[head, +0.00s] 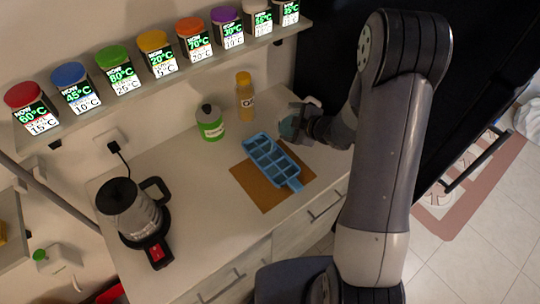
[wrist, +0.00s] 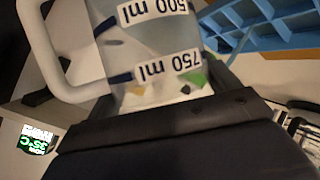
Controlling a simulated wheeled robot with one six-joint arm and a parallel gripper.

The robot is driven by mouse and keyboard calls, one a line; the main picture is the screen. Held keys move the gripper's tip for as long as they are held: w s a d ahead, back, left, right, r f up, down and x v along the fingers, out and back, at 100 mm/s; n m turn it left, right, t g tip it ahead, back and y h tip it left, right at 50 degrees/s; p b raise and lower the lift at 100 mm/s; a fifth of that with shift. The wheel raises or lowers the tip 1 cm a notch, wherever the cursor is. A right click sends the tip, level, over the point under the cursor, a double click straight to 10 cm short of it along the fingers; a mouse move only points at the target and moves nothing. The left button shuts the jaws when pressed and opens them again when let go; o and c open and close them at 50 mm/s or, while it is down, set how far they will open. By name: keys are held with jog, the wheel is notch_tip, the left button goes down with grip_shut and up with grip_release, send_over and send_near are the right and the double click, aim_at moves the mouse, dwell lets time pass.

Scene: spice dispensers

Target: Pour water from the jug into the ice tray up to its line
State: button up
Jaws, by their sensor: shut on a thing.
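The blue ice tray (head: 291,182) lies on a brown board on the counter, its small compartments facing up. Whether water is in it is too small to tell. The clear jug (wrist: 150,45) fills the middle of the wrist view, with 500 ml and 750 ml marks and a pale handle on the left. My gripper (head: 302,123) is shut on the jug, above the counter near the tray's upper right. The tray's edge (wrist: 270,38) shows beyond the jug in the wrist view.
A kettle (head: 130,207) stands on its base at the left of the counter. A green-labelled bottle (head: 210,125) and a yellow bottle (head: 245,98) stand behind the tray. A shelf of coloured-lid jars (head: 155,55) runs along the wall above.

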jog(key=shift+s+a+f+n+t+h, duration=0.15)
jog(key=shift+a+f+n+t+h, duration=0.15)
jog(key=shift+f+n+t+h, duration=0.1)
dwell(2.1)
